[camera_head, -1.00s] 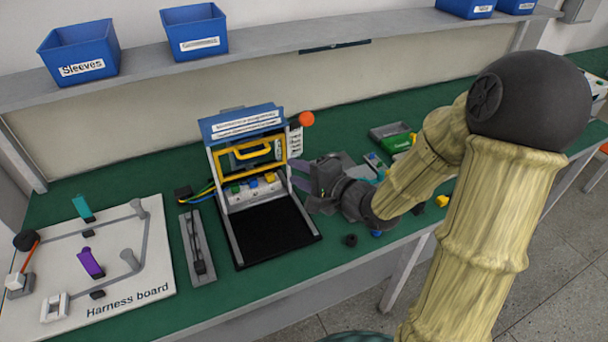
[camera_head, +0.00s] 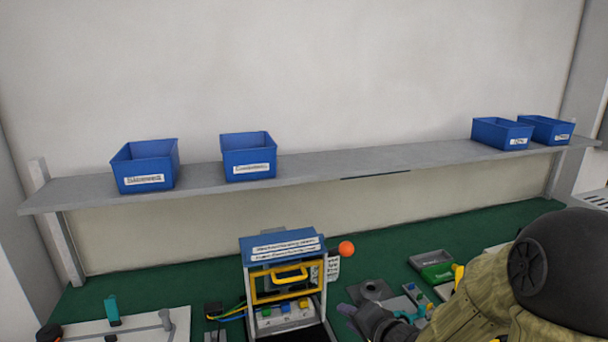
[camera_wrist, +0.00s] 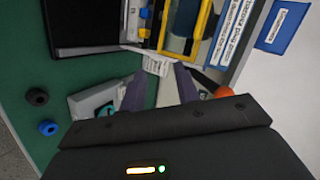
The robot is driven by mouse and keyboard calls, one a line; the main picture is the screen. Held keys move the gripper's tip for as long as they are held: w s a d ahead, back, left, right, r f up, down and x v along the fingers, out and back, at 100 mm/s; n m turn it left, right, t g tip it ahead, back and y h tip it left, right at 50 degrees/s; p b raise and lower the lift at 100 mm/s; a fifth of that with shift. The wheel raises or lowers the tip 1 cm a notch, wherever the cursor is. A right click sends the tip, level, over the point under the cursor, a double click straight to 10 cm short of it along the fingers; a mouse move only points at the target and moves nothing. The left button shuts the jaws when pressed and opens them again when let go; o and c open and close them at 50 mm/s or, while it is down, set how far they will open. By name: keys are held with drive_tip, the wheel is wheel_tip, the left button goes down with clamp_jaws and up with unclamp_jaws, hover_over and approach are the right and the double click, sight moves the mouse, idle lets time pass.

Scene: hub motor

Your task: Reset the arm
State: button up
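My gripper (camera_head: 350,311) is low in the head view, just right of the test box. In the wrist view its two purple-grey fingers (camera_wrist: 160,88) stand apart with a gap between them, and nothing shows held. The test box (camera_head: 283,249) has a blue labelled top, a yellow frame and handle, and coloured buttons. In the wrist view its yellow frame (camera_wrist: 200,32) and black pad (camera_wrist: 85,22) lie beyond the fingers. My arm's dark joint and bamboo-like link fill the lower right of the head view.
An orange ball (camera_head: 346,248) sits at the box's right side. A grey tray with a green item (camera_head: 436,271) lies farther right. The harness board (camera_head: 150,328) is at lower left. Blue bins (camera_head: 146,166) stand on the shelf (camera_head: 380,166) above the green bench (camera_head: 180,262). Two small round parts (camera_wrist: 37,96) lie on the bench.

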drive_tip(key=s+d+n+g+h+p, duration=0.1)
drive_tip(key=s+d+n+g+h, duration=0.1)
drive_tip(key=s, duration=0.5)
drive_tip(key=s+d+n+g+h+p, duration=0.2)
drive_tip(key=s+n+g+h, duration=0.2)
drive_tip(key=s+n+g, duration=0.2)
drive_tip(key=shift+s+d+n+g, duration=0.3)
drive_tip(key=shift+s+n, duration=0.1)
drive_tip(key=shift+s, duration=0.2)
drive_tip(key=shift+f, duration=0.1)
idle(1.2)
